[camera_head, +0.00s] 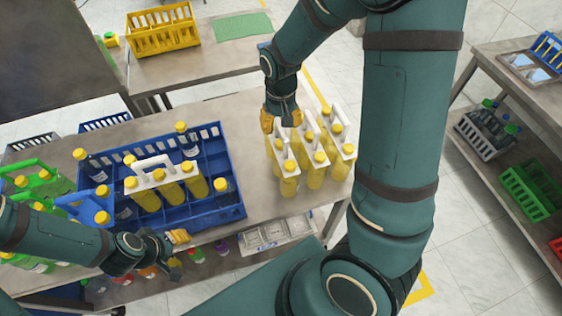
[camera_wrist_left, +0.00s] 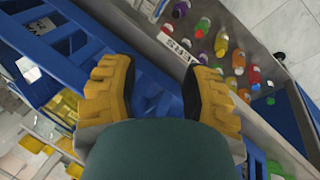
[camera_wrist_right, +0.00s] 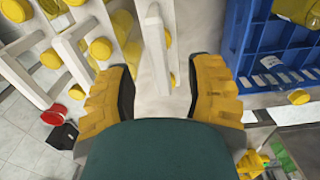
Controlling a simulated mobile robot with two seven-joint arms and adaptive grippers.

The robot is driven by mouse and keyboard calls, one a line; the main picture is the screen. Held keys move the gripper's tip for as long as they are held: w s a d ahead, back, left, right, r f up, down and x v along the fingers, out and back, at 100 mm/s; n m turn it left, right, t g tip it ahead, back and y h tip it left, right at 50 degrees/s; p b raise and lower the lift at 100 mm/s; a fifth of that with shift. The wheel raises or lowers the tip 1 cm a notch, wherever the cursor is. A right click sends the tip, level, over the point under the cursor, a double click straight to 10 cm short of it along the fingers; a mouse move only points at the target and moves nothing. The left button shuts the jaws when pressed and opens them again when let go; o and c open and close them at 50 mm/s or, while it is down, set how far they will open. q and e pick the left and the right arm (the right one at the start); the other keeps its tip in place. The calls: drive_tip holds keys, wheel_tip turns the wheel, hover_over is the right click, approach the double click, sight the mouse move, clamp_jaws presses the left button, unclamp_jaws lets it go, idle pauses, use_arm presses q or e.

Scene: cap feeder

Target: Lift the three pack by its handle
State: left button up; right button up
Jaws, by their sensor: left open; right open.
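Several three packs of yellow-capped bottles with white handles stand close together on the table's right part. The leftmost of these packs (camera_head: 289,163) is just below my right gripper (camera_head: 281,119). That gripper is open. In the right wrist view, a white handle (camera_wrist_right: 155,45) shows between its open fingers, not gripped; I cannot tell how deep it sits between them. Another three pack (camera_head: 160,180) stands in the blue crate (camera_head: 232,210), its white handle upright. My left gripper (camera_head: 177,254) is open and empty in front of the blue crate, near the table's front edge.
Green-handled (camera_head: 38,180) and blue-handled packs stand at the left. A yellow crate (camera_head: 163,40) is on the back table. A shelf with baskets (camera_head: 530,190) stands right. The table behind the blue crate is clear.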

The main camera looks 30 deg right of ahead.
sight(281, 131)
wheel_tip(281, 131, down, 4)
drive_tip(key=shift+s+r, duration=0.1)
drive_tip(key=shift+r, duration=0.15)
clamp_jaws()
drive_tip(key=shift+r, duration=0.1)
